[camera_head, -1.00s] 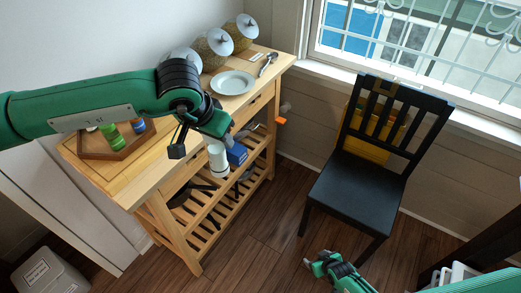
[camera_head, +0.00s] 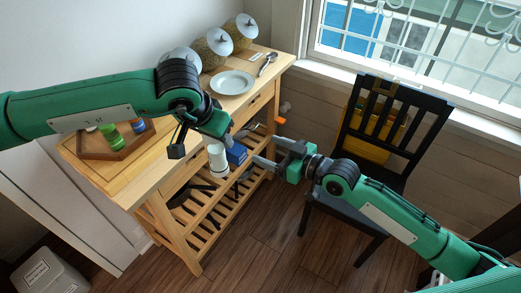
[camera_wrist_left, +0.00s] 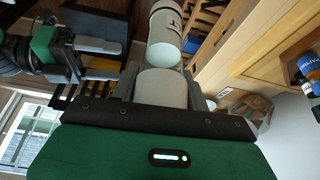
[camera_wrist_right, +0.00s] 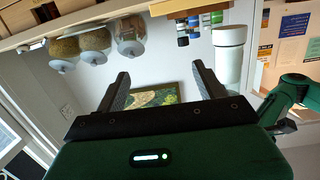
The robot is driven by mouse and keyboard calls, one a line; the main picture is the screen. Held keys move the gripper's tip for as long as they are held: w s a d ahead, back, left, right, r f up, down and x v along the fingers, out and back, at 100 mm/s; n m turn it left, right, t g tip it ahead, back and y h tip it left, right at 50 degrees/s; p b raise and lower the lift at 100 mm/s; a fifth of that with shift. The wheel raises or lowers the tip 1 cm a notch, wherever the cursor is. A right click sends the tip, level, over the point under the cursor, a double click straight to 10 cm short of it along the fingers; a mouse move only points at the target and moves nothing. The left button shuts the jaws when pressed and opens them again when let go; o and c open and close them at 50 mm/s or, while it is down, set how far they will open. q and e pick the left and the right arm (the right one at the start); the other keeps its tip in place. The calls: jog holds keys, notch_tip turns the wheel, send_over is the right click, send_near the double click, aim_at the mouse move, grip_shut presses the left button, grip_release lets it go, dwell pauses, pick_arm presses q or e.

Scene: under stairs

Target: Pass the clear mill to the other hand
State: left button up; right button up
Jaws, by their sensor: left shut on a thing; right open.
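The mill (camera_head: 218,161) is a pale, whitish cylinder with a banded end. It hangs below my left gripper (camera_head: 221,138), in front of the wooden cart. In the left wrist view the mill (camera_wrist_left: 165,90) sits between the left fingers, which are shut on it; its far end points away from the palm. My right gripper (camera_head: 265,151) is open and empty, a short gap to the right of the mill. The left wrist view also shows the right gripper (camera_wrist_left: 98,60) beside the mill. In the right wrist view the mill (camera_wrist_right: 228,55) is off to the right, outside the open fingers.
The wooden cart (camera_head: 160,172) carries a plate (camera_head: 233,82), lidded jars (camera_head: 215,41) and a tray (camera_head: 90,150) with small bottles. A blue box (camera_head: 237,153) shows behind the mill. A black chair (camera_head: 365,180) stands behind my right arm. Floor between cart and chair is free.

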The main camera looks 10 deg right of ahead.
aim_at(211, 140)
jog(key=s+a+r+n+g+y, duration=0.3)
jog(key=s+a+r, duration=0.1)
jog(key=s+r, duration=0.45)
jog(key=x, duration=0.8)
jog(key=r+x, duration=0.1)
jog(key=x, duration=0.3)
jog(key=shift+w+r, duration=0.1)
jog(key=shift+w, duration=0.2)
jog(key=c, duration=1.1)
jog(key=o, duration=1.1)
